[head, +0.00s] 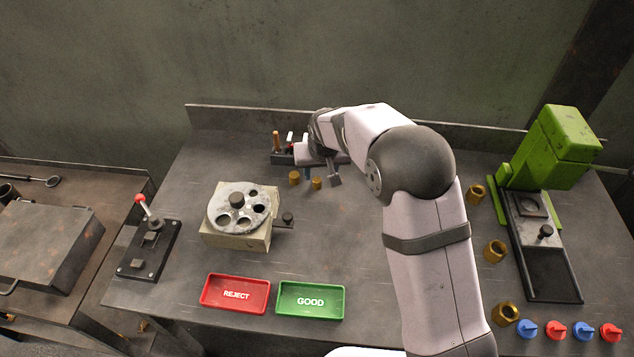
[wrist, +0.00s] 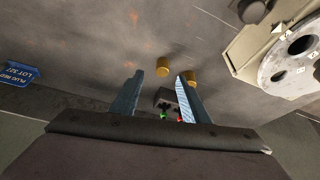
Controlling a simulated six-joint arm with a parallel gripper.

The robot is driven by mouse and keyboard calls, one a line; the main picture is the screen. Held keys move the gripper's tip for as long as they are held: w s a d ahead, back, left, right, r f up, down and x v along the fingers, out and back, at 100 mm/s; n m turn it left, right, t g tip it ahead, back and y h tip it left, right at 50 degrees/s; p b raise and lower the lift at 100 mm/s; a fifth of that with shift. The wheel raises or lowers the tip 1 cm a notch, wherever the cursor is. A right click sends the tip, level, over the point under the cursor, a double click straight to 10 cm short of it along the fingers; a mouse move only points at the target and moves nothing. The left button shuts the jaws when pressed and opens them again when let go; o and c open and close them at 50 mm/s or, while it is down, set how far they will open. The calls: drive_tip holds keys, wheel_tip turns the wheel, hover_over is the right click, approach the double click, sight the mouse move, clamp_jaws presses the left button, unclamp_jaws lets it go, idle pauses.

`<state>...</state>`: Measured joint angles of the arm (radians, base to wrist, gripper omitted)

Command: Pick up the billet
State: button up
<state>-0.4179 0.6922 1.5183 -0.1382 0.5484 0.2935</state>
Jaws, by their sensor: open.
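Two small brass-coloured cylinders stand on the bench near my gripper, one on the left (head: 294,178) and one on the right (head: 316,183); which one is the billet I cannot tell. In the wrist view one cylinder (wrist: 163,66) shows between and beyond the fingertips, and the other (wrist: 193,76) is beside the right fingertip. My gripper (wrist: 160,77) is open, with two blue fingers apart and nothing between them. In the head view my gripper (head: 320,170) is low at the back of the bench, partly hidden by my arm.
A dark block with tools (head: 281,157) stands behind the cylinders. A rotary fixture (head: 238,207) is to their left. Red REJECT (head: 235,294) and green GOOD (head: 311,300) trays lie in front. A green press (head: 562,150) and several brass rings (head: 494,251) are at right.

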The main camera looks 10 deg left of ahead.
sight(317, 180)
drive_tip(key=shift+w+f, duration=0.3)
drive_tip(key=shift+f, duration=0.35)
drive_tip(key=shift+f+p, duration=0.1)
drive_tip(key=shift+p, duration=0.25)
drive_tip(key=shift+a+p+x, duration=0.15)
drive_tip(key=shift+p+x, duration=0.5)
drive_tip(key=shift+x, duration=0.55)
drive_tip(key=shift+a+p+x, duration=0.15)
drive_tip(key=shift+p+x, duration=0.45)
drive_tip(key=shift+x, duration=0.65)
clamp_jaws()
